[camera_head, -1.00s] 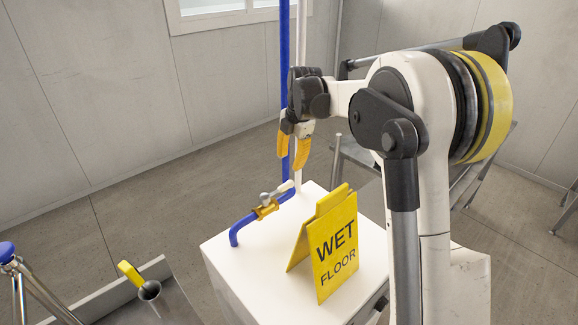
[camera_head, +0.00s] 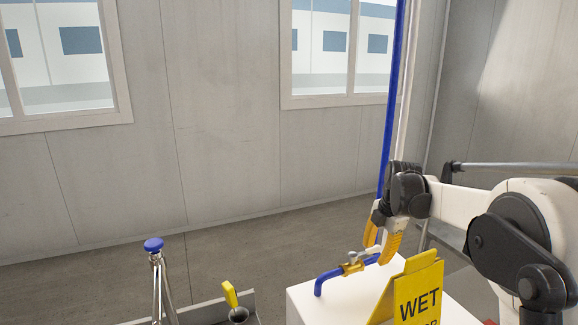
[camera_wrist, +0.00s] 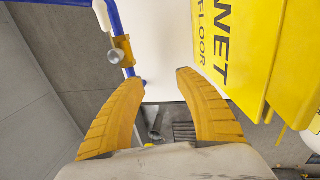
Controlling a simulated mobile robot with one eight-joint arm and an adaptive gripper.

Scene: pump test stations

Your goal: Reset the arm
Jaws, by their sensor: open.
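My arm (camera_head: 515,225) reaches in from the right in the head view, bent and ending in my gripper (camera_head: 378,252). My gripper is open, its two yellow fingers apart with nothing between them, as the wrist view (camera_wrist: 158,78) also shows. It is above the white cabinet (camera_head: 303,299), close to a blue pipe (camera_head: 392,100) with a brass valve (camera_head: 352,267). In the wrist view the valve (camera_wrist: 123,50) lies beyond the left finger, not gripped. A yellow wet-floor sign (camera_head: 418,290) stands on the cabinet right of my gripper, its lower part cut off.
A yellow-handled item (camera_head: 229,293) stands in a dark cup (camera_head: 239,315) at the lower left. A chrome stand with a blue cap (camera_head: 153,244) is beside it. Windows (camera_head: 67,55) line the back wall. The floor (camera_head: 230,255) behind the cabinet looks clear.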

